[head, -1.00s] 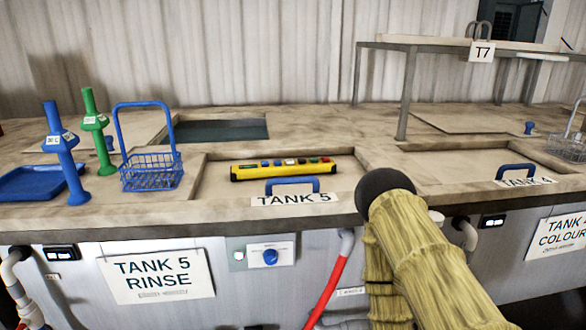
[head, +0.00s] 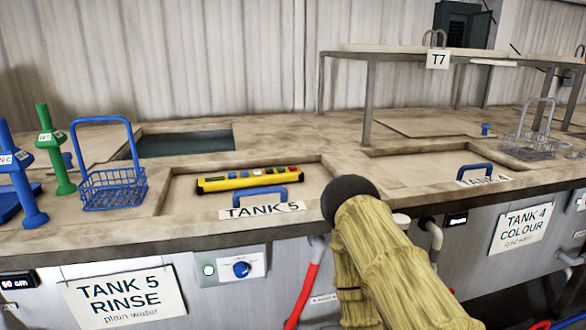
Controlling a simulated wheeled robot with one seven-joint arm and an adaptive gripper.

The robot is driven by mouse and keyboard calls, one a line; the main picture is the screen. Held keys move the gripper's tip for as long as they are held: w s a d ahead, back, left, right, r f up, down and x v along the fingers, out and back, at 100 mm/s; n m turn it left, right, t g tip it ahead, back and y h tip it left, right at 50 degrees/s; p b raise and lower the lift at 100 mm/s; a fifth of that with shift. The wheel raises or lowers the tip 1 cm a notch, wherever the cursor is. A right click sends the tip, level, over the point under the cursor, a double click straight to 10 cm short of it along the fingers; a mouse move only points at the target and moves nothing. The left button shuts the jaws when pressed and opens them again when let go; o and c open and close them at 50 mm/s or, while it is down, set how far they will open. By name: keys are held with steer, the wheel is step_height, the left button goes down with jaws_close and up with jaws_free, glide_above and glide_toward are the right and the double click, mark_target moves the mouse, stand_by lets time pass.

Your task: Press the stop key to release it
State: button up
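A yellow key box (head: 248,180) with a row of coloured keys lies on the tank 5 lid, behind its blue handle (head: 262,192). A red key (head: 294,168) sits at its right end; the key markings are too small to read. My arm, in a tan sleeve, reaches in from the lower right. Its dark rounded end (head: 350,194) is at the front edge of the counter, right of the key box and apart from it. No gripper fingers can be made out.
A blue wire basket (head: 112,188) and blue and green upright tools (head: 54,150) stand at the left. An open tank (head: 180,143) lies behind. A raised shelf (head: 400,50) with a T7 sign stands at the back right. The tank 4 lid (head: 425,168) is at the right.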

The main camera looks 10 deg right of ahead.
jaws_close()
stand_by(1.0)
